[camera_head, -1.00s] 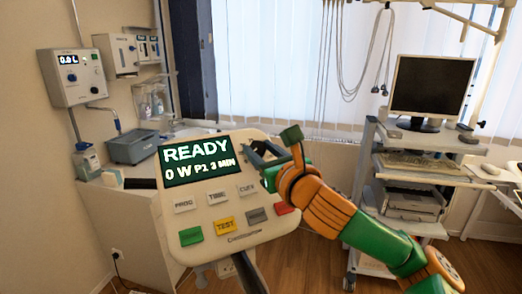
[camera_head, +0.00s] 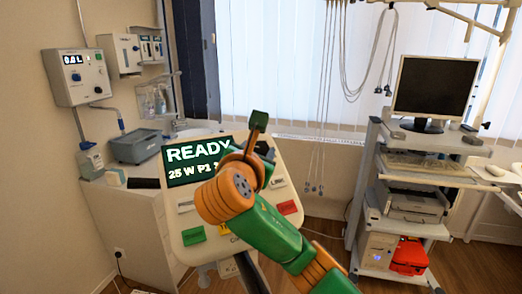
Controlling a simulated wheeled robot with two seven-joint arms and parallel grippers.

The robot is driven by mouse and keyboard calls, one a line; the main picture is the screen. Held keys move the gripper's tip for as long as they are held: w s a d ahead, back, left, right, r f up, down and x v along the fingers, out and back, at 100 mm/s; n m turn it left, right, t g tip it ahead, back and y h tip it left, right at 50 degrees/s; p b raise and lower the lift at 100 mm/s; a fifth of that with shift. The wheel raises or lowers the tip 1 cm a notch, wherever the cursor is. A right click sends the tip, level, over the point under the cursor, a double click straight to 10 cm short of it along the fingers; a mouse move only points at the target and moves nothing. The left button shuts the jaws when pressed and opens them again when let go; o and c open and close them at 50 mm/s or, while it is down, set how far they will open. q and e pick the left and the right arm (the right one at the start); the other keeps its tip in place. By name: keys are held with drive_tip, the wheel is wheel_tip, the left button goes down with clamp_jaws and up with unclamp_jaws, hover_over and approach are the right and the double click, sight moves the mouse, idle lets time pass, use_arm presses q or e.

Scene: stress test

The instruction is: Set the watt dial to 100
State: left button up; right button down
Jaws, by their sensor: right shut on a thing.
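The console (camera_head: 178,225) is a white panel on a stand. Its dark screen (camera_head: 190,172) reads READY and 25 W P1, with the end of that line covered by my arm. My right gripper (camera_head: 262,150) is at the console's upper right, beside the screen, shut on the watt dial. My orange and green right arm crosses the front of the panel and covers several keys. My left gripper is not in view.
A red key (camera_head: 287,207) and a green key (camera_head: 193,235) show on the panel. A cart with a monitor (camera_head: 433,88) and printer stands at the right. Wall units (camera_head: 78,76) and a counter with a grey box (camera_head: 137,146) are at the left.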

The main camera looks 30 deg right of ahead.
drive_tip(key=m+g, duration=0.2)
drive_tip(key=m+g+h, duration=0.1)
drive_tip(key=m+g, duration=0.1)
drive_tip(key=m, duration=0.1)
drive_tip(key=shift+w+a+r, duration=0.1)
drive_tip(key=shift+w+a, duration=0.05)
drive_tip(key=shift+w, duration=0.05)
drive_tip(key=shift+w+m+g, duration=0.15)
drive_tip(key=shift+m+g, duration=1.65)
drive_tip(key=shift+m, duration=0.1)
drive_tip(key=shift+y, duration=0.3)
drive_tip(key=c, duration=0.5)
unclamp_jaws()
drive_tip(key=shift+o, duration=0.5)
drive_tip(key=shift+d, duration=0.25)
